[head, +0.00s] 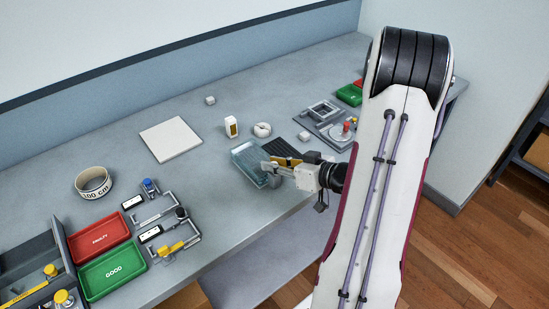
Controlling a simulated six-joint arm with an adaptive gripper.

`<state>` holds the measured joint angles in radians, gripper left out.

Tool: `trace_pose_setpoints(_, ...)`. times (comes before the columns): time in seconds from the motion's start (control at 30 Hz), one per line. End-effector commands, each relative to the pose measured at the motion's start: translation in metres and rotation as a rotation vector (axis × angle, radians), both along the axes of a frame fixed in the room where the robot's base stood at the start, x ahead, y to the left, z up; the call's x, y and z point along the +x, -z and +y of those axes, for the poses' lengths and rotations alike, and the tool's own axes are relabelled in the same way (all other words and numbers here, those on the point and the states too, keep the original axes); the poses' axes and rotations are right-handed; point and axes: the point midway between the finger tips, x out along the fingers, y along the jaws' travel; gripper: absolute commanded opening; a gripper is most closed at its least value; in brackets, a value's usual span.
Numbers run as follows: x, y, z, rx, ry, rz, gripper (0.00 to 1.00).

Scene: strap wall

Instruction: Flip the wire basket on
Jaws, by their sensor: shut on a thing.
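A teal, see-through shallow basket (247,157), which looks like the wire basket, is in the middle of the grey bench near its front edge. It looks tilted, but whether it touches the bench is hard to tell. My gripper (268,170) reaches in from the right and is shut on the basket's right side. The fingers and my gripper's body hide part of that side.
A dark ribbed mat (281,148) lies just behind my gripper. A grey fixture (325,121) is to the right.

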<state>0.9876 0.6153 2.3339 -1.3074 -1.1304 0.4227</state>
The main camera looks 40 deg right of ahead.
Motion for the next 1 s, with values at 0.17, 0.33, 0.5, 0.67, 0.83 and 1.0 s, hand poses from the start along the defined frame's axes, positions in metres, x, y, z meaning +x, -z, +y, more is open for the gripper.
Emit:
trace_pose_setpoints(0.17,-0.0009,0.0065,0.0055,0.007,-0.011,0.005,0.00)
trace_pose_setpoints(0.33,-0.0014,0.0077,0.0062,0.007,-0.011,0.009,0.00)
trace_pose_setpoints(0.5,-0.0016,0.0079,0.0058,0.007,-0.010,0.010,0.32)
trace_pose_setpoints(0.67,-0.0010,0.0064,0.0038,0.004,-0.007,0.007,0.32)
trace_pose_setpoints(0.83,-0.0018,0.0049,0.0023,0.003,-0.005,0.004,0.32)
trace_pose_setpoints(1.0,-0.0076,0.0019,-0.0001,0.002,-0.003,0.003,0.32)
